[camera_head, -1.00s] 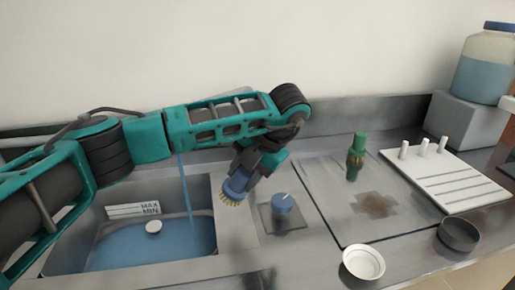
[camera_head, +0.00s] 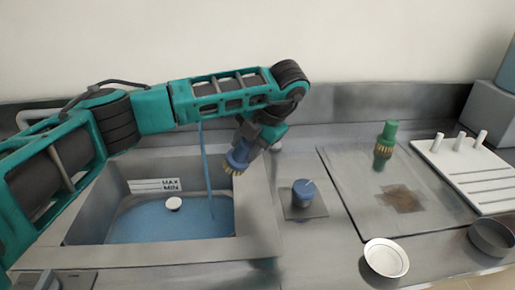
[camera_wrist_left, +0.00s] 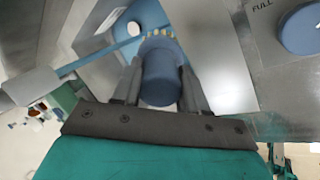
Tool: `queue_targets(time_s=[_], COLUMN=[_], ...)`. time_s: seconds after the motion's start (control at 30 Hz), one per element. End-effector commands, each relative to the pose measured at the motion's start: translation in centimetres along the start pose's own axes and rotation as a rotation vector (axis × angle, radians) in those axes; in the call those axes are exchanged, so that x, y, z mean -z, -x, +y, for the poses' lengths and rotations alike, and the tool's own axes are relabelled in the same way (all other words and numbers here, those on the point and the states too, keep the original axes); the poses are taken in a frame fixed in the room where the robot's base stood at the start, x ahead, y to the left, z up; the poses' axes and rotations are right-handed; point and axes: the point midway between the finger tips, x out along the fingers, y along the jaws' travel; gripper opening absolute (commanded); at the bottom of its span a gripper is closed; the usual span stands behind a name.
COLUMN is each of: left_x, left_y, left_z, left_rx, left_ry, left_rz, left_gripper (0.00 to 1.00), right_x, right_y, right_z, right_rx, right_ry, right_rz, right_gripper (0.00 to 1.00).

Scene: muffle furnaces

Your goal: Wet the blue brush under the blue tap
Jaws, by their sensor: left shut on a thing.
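The blue brush (camera_head: 238,157) with yellow bristles is held in my left gripper (camera_head: 251,142), above the right rim of the sink. In the left wrist view, the brush (camera_wrist_left: 160,75) sits between both fingers of the gripper (camera_wrist_left: 158,92), bristles pointing away. A blue water stream (camera_head: 207,170) runs down into the sink (camera_head: 258,225), left of the brush. The bristles look apart from the stream in the head view. The tap's outlet is hidden behind my left arm. A blue knob (camera_head: 303,190) stands on the counter right of the sink.
A white float (camera_head: 173,203) lies in the blue water. A green brush (camera_head: 385,147) stands on the stained plate (camera_head: 345,175). A white bowl (camera_head: 386,258), dark bowl (camera_head: 492,238) and white rack (camera_head: 455,165) with pegs are further right.

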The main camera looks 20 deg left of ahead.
Motion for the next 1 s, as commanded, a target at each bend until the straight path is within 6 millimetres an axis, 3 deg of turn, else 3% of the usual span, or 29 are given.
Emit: queue_targets(time_s=[0.6,1.0], left_x=[0.5,0.7], left_y=[-4.0,-5.0], left_z=[4.7,6.0], left_rx=[-0.001,-0.001], left_ry=[0.002,0.000], left_rz=[0.000,-0.001], left_gripper=[0.19,0.19], right_x=[-0.9,-0.9], right_y=[-0.7,-0.9], right_z=[0.0,0.0], right_rx=[0.000,-0.001], right_ry=[0.000,0.000], right_rz=[0.001,0.004], right_gripper=[0.86,0.86])
